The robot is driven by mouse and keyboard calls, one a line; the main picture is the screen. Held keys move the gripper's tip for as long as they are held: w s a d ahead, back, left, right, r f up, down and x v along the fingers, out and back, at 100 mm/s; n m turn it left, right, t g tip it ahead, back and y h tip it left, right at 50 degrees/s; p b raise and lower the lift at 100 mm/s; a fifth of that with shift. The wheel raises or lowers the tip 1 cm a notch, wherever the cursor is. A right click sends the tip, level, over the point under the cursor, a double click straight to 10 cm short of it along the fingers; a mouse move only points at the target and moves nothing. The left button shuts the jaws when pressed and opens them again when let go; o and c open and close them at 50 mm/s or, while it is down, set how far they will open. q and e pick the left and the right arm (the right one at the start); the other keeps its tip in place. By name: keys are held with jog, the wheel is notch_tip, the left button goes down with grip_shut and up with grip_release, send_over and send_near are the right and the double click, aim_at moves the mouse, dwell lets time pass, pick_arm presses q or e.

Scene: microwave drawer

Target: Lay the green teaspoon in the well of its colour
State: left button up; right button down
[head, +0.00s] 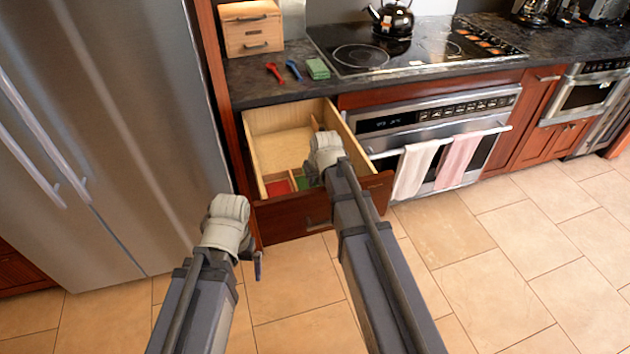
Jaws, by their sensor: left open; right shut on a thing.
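The drawer (279,142) is open. Near its front lie a red well (278,187) and a green well (302,183). My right gripper (316,172) is over the drawer at the green well. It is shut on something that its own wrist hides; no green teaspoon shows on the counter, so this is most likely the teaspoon. I cannot tell whether it touches the well. My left gripper (256,264) is open and empty, low in front of the drawer, above the floor.
A red spoon (274,72), a blue spoon (294,70) and a green sponge-like block (318,69) lie on the counter (262,92). A wooden box (250,30) stands behind them. The fridge (110,120) is at left; an oven with towels (415,170) is at right.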

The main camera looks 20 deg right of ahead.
jog(key=c, duration=0.8)
grip_release()
notch_tip(320, 180, up, 12)
jog(key=p, duration=1.2)
